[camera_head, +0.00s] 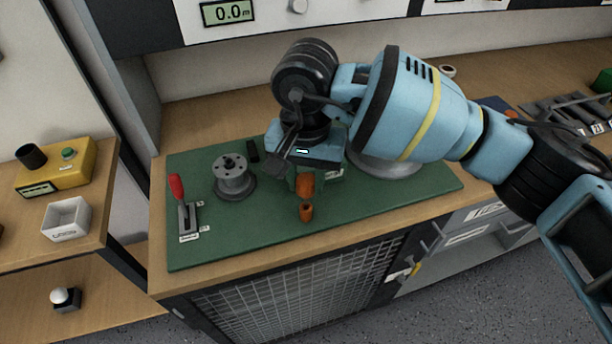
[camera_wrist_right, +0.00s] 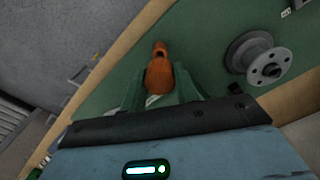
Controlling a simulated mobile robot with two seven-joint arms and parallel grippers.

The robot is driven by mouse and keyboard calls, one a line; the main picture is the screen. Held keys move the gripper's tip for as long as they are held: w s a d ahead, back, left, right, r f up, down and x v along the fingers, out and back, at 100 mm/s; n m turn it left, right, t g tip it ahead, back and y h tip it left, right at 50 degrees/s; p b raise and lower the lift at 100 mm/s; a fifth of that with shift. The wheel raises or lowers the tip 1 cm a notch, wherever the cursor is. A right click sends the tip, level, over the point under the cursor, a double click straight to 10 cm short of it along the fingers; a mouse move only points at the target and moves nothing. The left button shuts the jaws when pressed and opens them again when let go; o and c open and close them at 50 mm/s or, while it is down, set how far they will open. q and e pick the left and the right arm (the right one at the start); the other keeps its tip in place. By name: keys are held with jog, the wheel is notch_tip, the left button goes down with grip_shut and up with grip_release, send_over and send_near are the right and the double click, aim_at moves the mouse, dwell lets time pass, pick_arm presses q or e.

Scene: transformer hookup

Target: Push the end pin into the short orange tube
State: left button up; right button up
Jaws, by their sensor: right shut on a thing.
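An orange piece (camera_head: 305,184) with a rounded body is between the fingers of my right gripper (camera_head: 305,174), low over the green mat. A smaller orange part (camera_head: 306,212) is directly in front of it, close to or touching it. In the right wrist view the rounded orange body (camera_wrist_right: 160,78) sits between the green fingers of my right gripper (camera_wrist_right: 158,92), which is shut on it. The smaller orange end (camera_wrist_right: 160,50) shows a dark opening. I cannot tell the end pin apart from the tube, nor how deep anything sits. My left gripper is out of view.
The green mat (camera_head: 240,235) lies on the wooden bench. A grey flanged spool (camera_head: 234,177) and a red-handled lever (camera_head: 181,200) stand left of the gripper. A yellow box (camera_head: 55,167) and white tray (camera_head: 67,219) are on the left bench. The mat's front left is clear.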

aim_at(306, 203)
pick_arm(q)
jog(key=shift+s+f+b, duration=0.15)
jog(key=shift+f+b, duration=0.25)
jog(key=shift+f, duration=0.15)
pick_arm(e)
jog(key=shift+f, duration=0.9)
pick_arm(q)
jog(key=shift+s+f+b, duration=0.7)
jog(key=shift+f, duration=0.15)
pick_arm(e)
jog(key=shift+f, duration=1.3)
jog(key=o, duration=1.2)
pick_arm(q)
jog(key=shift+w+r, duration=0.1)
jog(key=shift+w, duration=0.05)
pick_arm(e)
jog(key=shift+r, duration=0.15)
jog(key=shift+r, duration=0.25)
jog(key=shift+r+p, duration=1.1)
jog(key=shift+r, duration=1.05)
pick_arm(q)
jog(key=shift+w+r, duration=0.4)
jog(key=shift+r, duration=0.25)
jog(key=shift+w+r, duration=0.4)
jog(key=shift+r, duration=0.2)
